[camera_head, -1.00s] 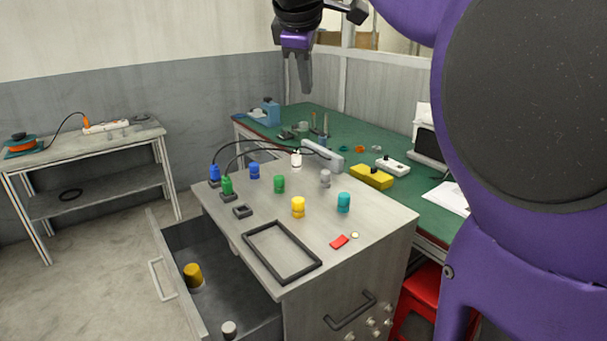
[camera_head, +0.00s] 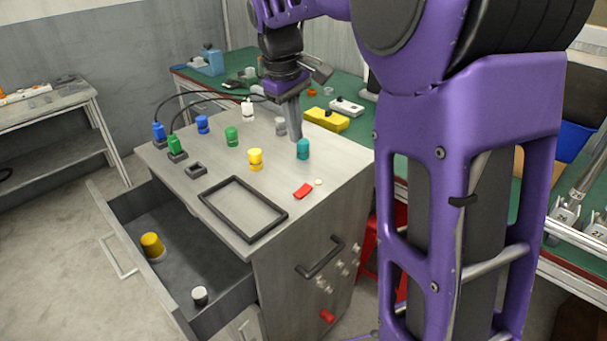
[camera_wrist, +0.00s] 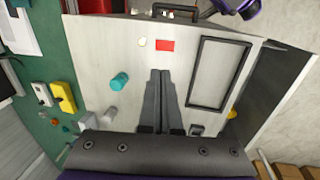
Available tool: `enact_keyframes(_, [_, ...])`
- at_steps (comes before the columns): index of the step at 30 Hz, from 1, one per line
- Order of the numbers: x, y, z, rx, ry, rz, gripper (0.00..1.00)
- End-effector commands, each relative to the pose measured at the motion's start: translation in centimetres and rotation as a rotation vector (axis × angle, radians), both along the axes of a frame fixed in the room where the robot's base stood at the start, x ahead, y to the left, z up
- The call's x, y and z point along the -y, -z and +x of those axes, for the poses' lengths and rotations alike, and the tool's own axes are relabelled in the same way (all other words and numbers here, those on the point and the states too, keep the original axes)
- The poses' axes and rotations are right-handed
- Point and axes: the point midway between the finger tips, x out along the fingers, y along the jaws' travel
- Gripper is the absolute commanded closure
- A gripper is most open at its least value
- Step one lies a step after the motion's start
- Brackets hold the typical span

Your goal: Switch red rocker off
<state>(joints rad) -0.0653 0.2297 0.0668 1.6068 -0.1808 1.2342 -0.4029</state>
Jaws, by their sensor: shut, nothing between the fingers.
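The red rocker (camera_head: 303,191) lies on the grey cabinet top (camera_head: 225,215), near its right edge. Which way the rocker is tilted is too small to tell. My gripper (camera_head: 296,138) is shut and empty, pointing down over the cabinet top beside the teal cylinder (camera_head: 303,149). In the wrist view its fingertips (camera_wrist: 160,72) are together, apart from the rocker.
A raised dark frame (camera_head: 243,209) lies left of the rocker. Yellow (camera_head: 255,158), green (camera_head: 231,136) and other coloured cylinders stand on the top. An open drawer (camera_head: 190,265) holds a yellow and a white piece. A green bench (camera_head: 352,118) is behind.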

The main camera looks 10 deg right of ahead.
Motion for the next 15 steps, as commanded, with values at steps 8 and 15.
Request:
enact_keyframes(8, [0.1,0.7,0.1,0.000,-0.002,-0.001,1.00])
enact_keyframes(15, [0.7,4.9,0.4,-0.004,-0.001,-0.002,1.00])
